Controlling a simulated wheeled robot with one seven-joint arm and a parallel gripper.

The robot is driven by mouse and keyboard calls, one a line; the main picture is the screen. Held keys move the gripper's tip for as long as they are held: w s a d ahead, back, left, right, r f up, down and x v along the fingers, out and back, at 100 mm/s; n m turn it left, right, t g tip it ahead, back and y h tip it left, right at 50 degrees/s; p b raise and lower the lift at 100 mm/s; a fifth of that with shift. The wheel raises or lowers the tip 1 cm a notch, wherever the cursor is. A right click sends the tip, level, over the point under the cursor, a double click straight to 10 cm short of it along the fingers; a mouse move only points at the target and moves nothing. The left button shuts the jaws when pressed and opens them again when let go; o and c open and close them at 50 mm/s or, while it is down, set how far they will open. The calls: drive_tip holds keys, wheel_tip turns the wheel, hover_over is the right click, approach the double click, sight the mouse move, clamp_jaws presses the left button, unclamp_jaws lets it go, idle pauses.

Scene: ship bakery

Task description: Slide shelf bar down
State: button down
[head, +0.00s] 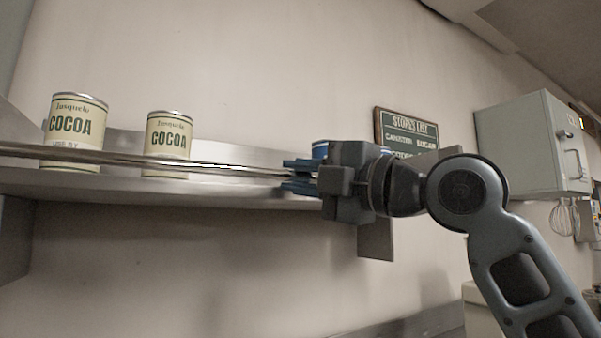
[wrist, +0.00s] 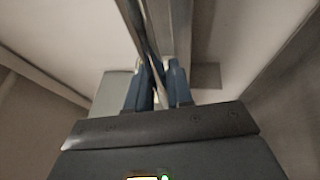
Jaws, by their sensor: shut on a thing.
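The shelf bar (head: 140,159) is a thin metal rail running along the front of the metal shelf (head: 225,197), in front of the cans. My gripper (head: 300,177) is shut on the bar near its right end, with one blue finger above it and one below. In the wrist view the bar (wrist: 138,22) runs down between the two blue fingers (wrist: 158,88). The bar is above the shelf's front edge in the head view. Its exact end inside the jaws is hidden.
Two cocoa cans (head: 73,128) (head: 168,140) stand on the shelf behind the bar. A blue-topped can (head: 319,149) is mostly hidden behind my gripper. A stores list sign (head: 386,126) and a wall cabinet (head: 530,145) are to the right. The wall below the shelf is clear.

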wheel_tip(320, 180, down, 3)
drive_tip(key=shift+f+b, duration=0.1)
drive_tip(key=shift+b, duration=0.75)
drive_tip(key=c, duration=1.1)
unclamp_jaws()
drive_tip(key=b+v, duration=0.1)
drive_tip(key=v, duration=0.6)
drive_tip(key=shift+s+d, duration=0.25)
drive_tip(key=shift+d, duration=0.1)
